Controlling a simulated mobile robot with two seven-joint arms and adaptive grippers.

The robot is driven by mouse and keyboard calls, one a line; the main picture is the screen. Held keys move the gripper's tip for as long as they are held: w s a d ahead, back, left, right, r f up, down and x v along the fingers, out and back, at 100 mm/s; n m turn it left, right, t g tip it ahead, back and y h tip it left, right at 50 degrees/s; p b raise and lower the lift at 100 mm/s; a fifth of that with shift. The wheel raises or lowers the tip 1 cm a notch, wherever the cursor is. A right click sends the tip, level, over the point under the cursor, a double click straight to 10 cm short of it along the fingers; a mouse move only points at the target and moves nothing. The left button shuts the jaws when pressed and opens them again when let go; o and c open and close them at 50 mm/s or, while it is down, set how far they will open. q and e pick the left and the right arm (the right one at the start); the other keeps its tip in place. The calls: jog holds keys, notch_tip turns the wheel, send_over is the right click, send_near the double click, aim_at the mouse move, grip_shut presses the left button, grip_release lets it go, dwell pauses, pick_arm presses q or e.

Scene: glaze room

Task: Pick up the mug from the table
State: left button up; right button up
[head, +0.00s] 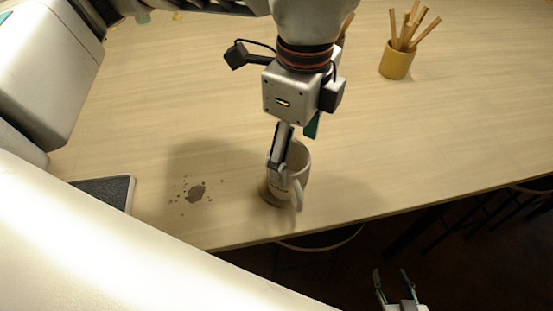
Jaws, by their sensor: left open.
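A beige mug (298,183) stands upright on the table near its front edge, with its handle toward the front right. My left gripper (279,166) points down at the mug from above, with its fingers apart. One finger overlaps the mug's left side and rim in the picture; I cannot tell whether it is inside, outside or touching. The other finger is mostly hidden. My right gripper (391,280) is empty at the bottom right, below the table's front edge, with its two fingers spread.
The light wooden table (430,130) is mostly clear right of the mug. A tan cup (396,62) holding several wooden sticks stands at the back right. A dark splatter (196,191) marks the table left of the mug. A grey flat item (105,191) lies at the left. Stools show below the edge.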

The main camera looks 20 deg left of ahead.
pick_arm(q)
jog(key=shift+w+a+f, duration=0.1)
jog(key=shift+w+a, duration=0.05)
jog(key=shift+a, duration=0.15)
jog(key=shift+f+p, duration=0.55)
jog(key=shift+f, duration=3.25)
jog(key=c, duration=1.4)
